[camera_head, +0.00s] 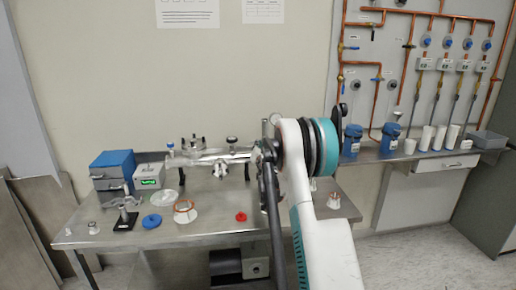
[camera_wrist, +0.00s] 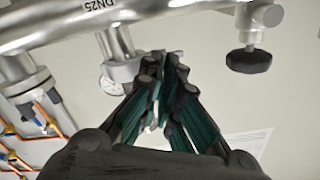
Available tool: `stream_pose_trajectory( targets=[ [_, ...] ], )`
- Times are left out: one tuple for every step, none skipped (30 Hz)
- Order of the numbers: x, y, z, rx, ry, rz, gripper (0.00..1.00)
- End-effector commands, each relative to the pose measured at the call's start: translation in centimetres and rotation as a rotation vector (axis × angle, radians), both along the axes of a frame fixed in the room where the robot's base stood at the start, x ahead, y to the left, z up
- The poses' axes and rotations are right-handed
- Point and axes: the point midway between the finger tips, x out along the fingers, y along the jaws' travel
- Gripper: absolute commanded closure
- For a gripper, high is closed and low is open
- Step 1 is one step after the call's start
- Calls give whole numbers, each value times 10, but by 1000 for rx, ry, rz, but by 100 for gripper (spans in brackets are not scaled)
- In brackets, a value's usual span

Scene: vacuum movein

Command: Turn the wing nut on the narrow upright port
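In the wrist view, which looks upside down, the narrow port (camera_wrist: 121,42) marked DN25 extends from a steel pipe (camera_wrist: 40,22). A silver clamp (camera_wrist: 118,70) surrounds its end, beside a round dial (camera_wrist: 112,86). My gripper (camera_wrist: 166,68) has its dark and teal fingers close together beside the clamp. The fingertips overlap the clamp's right side in the picture. The wing nut cannot be made out, and I cannot tell whether anything is between the fingers. In the head view, my arm hides the gripper and most of the pipe assembly's right end (camera_head: 240,153).
A black knob (camera_wrist: 248,60) hangs right of the fingers in the wrist view. On the steel table (camera_head: 215,222) are a blue box (camera_head: 112,165), a blue disc (camera_head: 151,221), a flanged part (camera_head: 185,212) and a red piece (camera_head: 240,216). Copper pipes (camera_head: 409,45) line the right wall.

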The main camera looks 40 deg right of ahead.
Motion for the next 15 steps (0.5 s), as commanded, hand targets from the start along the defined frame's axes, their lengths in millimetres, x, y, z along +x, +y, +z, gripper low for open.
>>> stream_pose_trajectory(
  targets=[
    [0, 0, 0, 0, 0, 0, 100],
    [0, 0, 0, 0, 0, 0, 100],
    [0, 0, 0, 0, 0, 0, 100],
    [0, 0, 0, 0, 0, 0, 100],
    [0, 0, 0, 0, 0, 0, 100],
    [0, 0, 0, 1, -1, 0, 100],
    [0, 0, 0, 3, -2, 0, 100],
    [0, 0, 0, 4, -3, 0, 100],
    [0, 0, 0, 8, -5, 0, 100],
    [0, 0, 0, 13, -8, 0, 100],
    [0, 0, 0, 18, -11, 1, 100],
    [0, 0, 0, 28, -18, 1, 100],
    [0, 0, 0, 36, -23, 1, 100],
    [0, 0, 0, 47, -29, 1, 100],
    [0, 0, 0, 63, -39, 1, 100]
  ],
)
